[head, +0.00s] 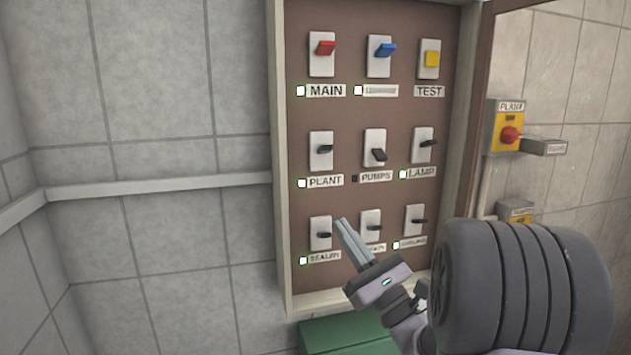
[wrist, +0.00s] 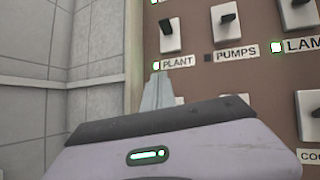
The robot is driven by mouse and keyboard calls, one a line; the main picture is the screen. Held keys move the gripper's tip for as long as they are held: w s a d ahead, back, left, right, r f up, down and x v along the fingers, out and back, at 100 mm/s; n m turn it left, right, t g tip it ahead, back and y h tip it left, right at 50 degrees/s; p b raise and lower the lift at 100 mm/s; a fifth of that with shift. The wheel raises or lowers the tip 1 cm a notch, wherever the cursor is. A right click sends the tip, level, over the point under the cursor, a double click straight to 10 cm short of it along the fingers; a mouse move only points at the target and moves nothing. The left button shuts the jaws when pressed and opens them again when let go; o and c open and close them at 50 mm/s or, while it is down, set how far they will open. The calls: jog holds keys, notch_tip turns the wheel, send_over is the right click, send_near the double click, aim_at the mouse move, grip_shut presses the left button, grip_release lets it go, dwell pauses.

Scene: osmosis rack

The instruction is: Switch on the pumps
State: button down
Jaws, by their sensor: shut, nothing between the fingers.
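The PUMPS switch (head: 375,146) is in the middle of the panel's centre row, a pale plate with a black lever. Its lever slants down, and the small lamp beside its label is dark. In the wrist view the PUMPS switch (wrist: 228,24) is at the upper middle, with its dark lamp (wrist: 208,57) below. My gripper (head: 342,224) is shut and empty, in front of the panel's bottom row and below the PUMPS switch. Its fingertips (wrist: 159,76) show just under the PLANT label in the wrist view. I see no contact with any switch.
The PLANT switch (head: 321,150) and LAMP switch (head: 423,144) flank PUMPS, both with lit lamps. The SEALER switch (head: 320,233) is left of my fingers. My gripper partly covers the bottom middle label. A yellow box with a red knob (head: 510,135) is at right.

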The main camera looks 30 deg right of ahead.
aim_at(380, 156)
jog(key=s+d+f+m+h, duration=0.1)
jog(key=s+d+m+h, duration=0.1)
jog(key=d+m+h, duration=0.4)
jog(key=d+h, duration=0.3)
jog(key=h, duration=0.1)
jog(key=shift+s+d+f+m+t, duration=0.3)
jog(key=shift+d+m, duration=0.1)
jog(key=p+x, duration=0.4)
jog(key=x, duration=0.5)
jog(key=shift+w+r, duration=0.15)
jog(key=shift+r, duration=0.2)
jog(key=r, duration=0.1)
jog(key=s+r, duration=0.1)
jog(key=r, duration=0.1)
jog(key=shift+a, duration=0.15)
jog(key=shift+r+p, duration=0.3)
jog(key=shift+r, duration=0.05)
jog(key=shift+s+r+p, duration=0.1)
jog(key=shift+r+p, duration=0.05)
jog(key=shift+p, duration=0.15)
